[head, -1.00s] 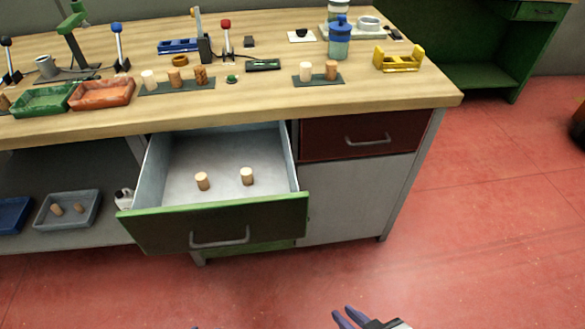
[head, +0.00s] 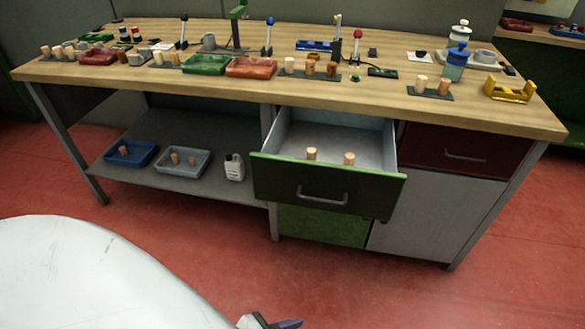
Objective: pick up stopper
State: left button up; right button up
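Two cork stoppers (head: 311,153) (head: 349,158) stand in the open green-fronted drawer (head: 322,186), their lower parts hidden by its front. More stoppers stand on the bench: several at its left end (head: 57,51), some on a dark mat in the middle (head: 289,65), and two on a mat at the right (head: 421,83). Stoppers also lie in the grey tray (head: 175,158) on the lower shelf. My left gripper (head: 280,323) shows partly at the bottom edge, well short of the drawer; a small tan patch at it is unclear. My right gripper is out of view.
The workbench (head: 440,110) carries green (head: 205,65) and orange (head: 250,68) trays, a yellow rack (head: 510,91) and a blue bottle (head: 455,63). A blue tray (head: 130,153) and a white jug (head: 235,168) stand on the lower shelf. Red floor before the bench is clear.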

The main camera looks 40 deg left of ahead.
aim_at(311, 152)
jog(key=u, duration=1.15)
jog(key=i, duration=0.85)
jog(key=u, duration=0.2)
jog(key=k, duration=0.9)
jog(key=z, duration=0.35)
